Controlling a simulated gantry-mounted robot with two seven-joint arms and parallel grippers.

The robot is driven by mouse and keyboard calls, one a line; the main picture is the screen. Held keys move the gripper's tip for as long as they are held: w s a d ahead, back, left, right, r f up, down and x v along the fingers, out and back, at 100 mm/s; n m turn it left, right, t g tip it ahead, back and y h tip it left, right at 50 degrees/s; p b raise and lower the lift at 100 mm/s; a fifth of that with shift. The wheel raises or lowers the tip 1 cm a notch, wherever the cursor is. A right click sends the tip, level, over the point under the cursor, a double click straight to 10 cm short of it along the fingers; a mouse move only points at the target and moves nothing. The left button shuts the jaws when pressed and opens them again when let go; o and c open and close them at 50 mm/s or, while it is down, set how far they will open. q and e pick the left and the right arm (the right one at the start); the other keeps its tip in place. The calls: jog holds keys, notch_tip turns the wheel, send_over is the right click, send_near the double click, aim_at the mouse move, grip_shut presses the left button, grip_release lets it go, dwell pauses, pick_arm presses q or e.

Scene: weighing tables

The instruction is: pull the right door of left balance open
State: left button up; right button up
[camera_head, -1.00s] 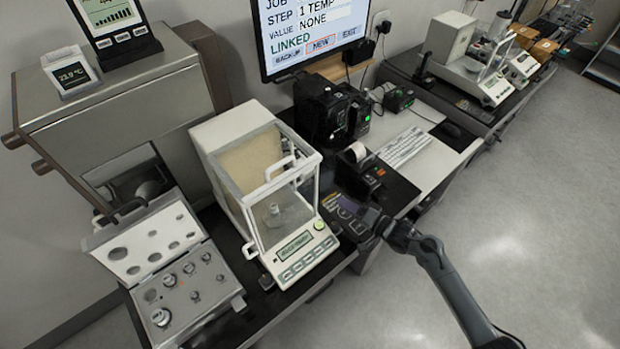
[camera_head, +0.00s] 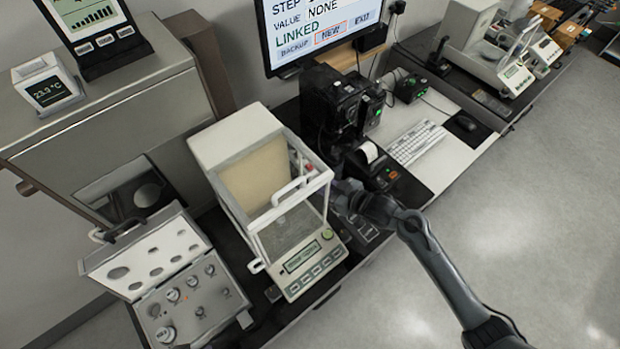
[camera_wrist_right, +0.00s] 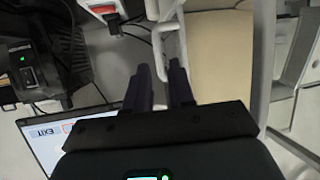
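The left balance (camera_head: 236,139) is a white box with a glass draft shield and a front panel with a green display. White handles show on its top (camera_head: 289,191) and left side (camera_head: 257,266). My right gripper (camera_head: 343,190) is beside the shield's right side, and its arm hides part of that side. In the right wrist view my right gripper (camera_wrist_right: 160,84) is open, its two dark fingers apart. A white bar handle (camera_wrist_right: 158,45) lies just ahead, about in line with the gap; I cannot tell whether the fingers touch it. My left gripper is not in view.
A label printer (camera_head: 368,158) and dark boxes (camera_head: 340,100) stand right behind my right gripper. An open weight case (camera_head: 190,290) is left of the balance. A keyboard (camera_head: 417,143) lies farther right. Open floor is at the right.

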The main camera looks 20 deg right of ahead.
jog(key=x, duration=0.6)
jog(key=shift+w+b, duration=0.25)
jog(key=shift+b, duration=0.05)
grip_shut()
